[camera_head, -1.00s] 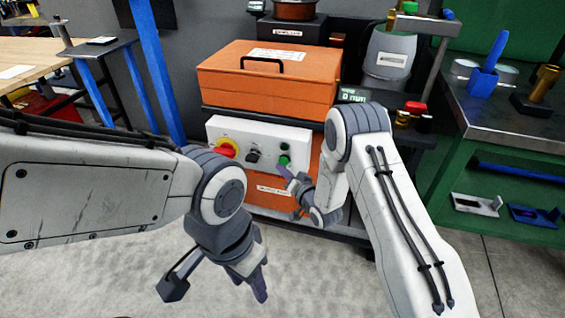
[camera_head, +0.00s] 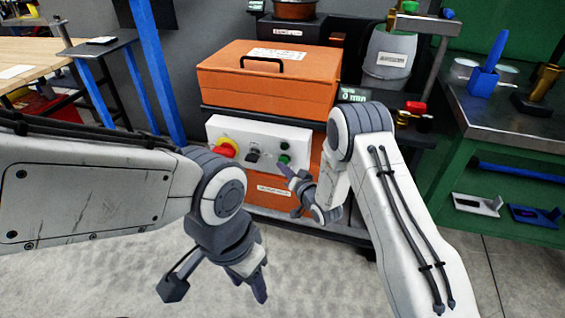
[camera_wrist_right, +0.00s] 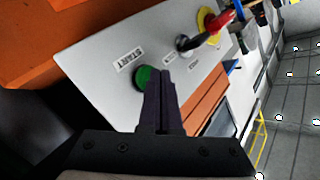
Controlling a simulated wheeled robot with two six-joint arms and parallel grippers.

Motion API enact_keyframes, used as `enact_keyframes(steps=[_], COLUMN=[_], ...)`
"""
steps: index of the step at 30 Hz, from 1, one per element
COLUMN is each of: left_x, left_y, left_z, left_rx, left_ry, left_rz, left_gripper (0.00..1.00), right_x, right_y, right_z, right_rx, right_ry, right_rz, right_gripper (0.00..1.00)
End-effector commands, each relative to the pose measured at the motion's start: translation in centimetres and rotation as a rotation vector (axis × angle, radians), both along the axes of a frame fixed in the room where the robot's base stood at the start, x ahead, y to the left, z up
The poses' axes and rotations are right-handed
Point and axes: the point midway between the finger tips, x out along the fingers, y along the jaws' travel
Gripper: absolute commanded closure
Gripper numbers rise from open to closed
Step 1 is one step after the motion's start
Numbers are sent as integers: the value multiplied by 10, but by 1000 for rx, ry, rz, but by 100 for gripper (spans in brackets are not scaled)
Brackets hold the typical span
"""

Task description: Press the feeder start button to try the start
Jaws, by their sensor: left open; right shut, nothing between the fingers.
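The feeder start button is a green round button (camera_wrist_right: 143,77) next to a START label (camera_wrist_right: 130,60) on a white control panel (camera_wrist_right: 95,60) in the right wrist view. The panel (camera_head: 222,126) also shows in the head view, with two green round parts at its right side. My right gripper (camera_head: 282,168) is shut and empty, its fingertips just below these green parts. In the right wrist view the shut fingers (camera_wrist_right: 161,76) overlap the button's right edge; I cannot tell whether they touch it. My left gripper (camera_head: 255,285) is open and empty, low over the floor.
A red and yellow switch (camera_head: 226,148) and a black knob (camera_head: 253,155) sit left of the green parts. An orange lidded box (camera_head: 270,85) stands above the panel. A green workbench (camera_head: 500,150) stands at the right, a blue post (camera_head: 158,75) at the left.

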Motion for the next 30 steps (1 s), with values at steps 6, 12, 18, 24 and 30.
enact_keyframes(steps=[6,12,18,24,30], left_x=[0,0,0,0,0], left_y=[0,0,0,0,0], left_z=[0,-1,-2,-3,-3], left_rx=[0,0,0,0,0], left_ry=[0,0,0,0,0], left_rz=[0,0,0,0,0], left_gripper=[50,50,50,50,50], right_x=[0,2,5,7,9], right_y=[0,-1,-1,-2,-2], right_z=[0,0,-1,0,0], right_rx=[0,0,0,0,0], right_ry=[0,1,1,0,0], right_rz=[0,1,1,1,1], right_gripper=[100,100,100,100,100])
